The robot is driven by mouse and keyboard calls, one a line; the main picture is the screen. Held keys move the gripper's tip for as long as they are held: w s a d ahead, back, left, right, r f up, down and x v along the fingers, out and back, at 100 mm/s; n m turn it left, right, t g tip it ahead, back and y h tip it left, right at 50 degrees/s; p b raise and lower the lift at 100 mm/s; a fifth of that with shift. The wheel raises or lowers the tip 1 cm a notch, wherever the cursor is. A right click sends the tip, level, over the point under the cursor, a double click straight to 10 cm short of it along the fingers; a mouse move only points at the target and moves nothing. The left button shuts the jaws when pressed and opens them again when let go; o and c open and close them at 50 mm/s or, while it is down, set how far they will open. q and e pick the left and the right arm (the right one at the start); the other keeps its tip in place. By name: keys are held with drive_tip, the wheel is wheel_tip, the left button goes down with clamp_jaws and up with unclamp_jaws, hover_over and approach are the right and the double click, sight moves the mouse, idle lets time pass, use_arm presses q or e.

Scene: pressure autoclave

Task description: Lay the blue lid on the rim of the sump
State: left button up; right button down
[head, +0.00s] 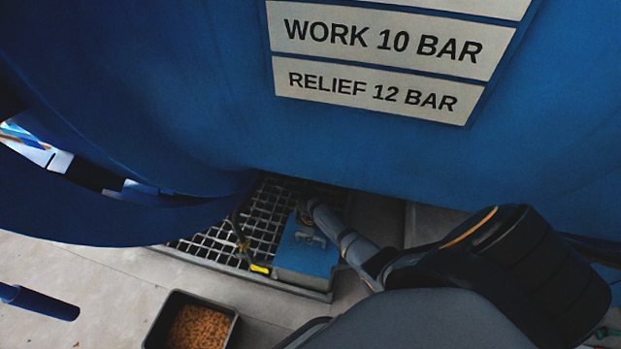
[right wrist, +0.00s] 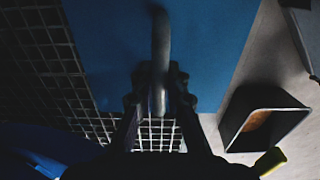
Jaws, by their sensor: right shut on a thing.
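The blue lid (head: 308,255) is a flat blue plate with a grey handle, beneath the big blue vessel. In the right wrist view, the lid (right wrist: 210,45) fills the upper middle, and its handle (right wrist: 160,40) runs between my fingers. My right gripper (right wrist: 160,92) is shut on that handle; in the head view its arm reaches in from the right. A grey wall (head: 300,279), seemingly the sump's, shows just below the lid's front edge. I cannot tell whether the lid touches the rim. My left gripper is not in view.
A metal grating (head: 262,222) lies behind and left of the lid. A dark cable with a yellow end (head: 259,269) hangs beside it. A black tray (head: 236,325) of orange-brown pieces stands in front. The blue vessel (head: 200,90) hangs close overhead. Floor at front left is mostly clear.

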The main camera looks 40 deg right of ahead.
drive_tip(key=shift+f+b, duration=0.95)
drive_tip(key=shift+f, duration=0.4)
idle(0.3)
drive_tip(key=c, duration=1.3)
unclamp_jaws()
drive_tip(key=shift+s+f, duration=0.1)
wheel_tip(320, 180, up, 8)
drive_tip(key=shift+f, duration=0.15)
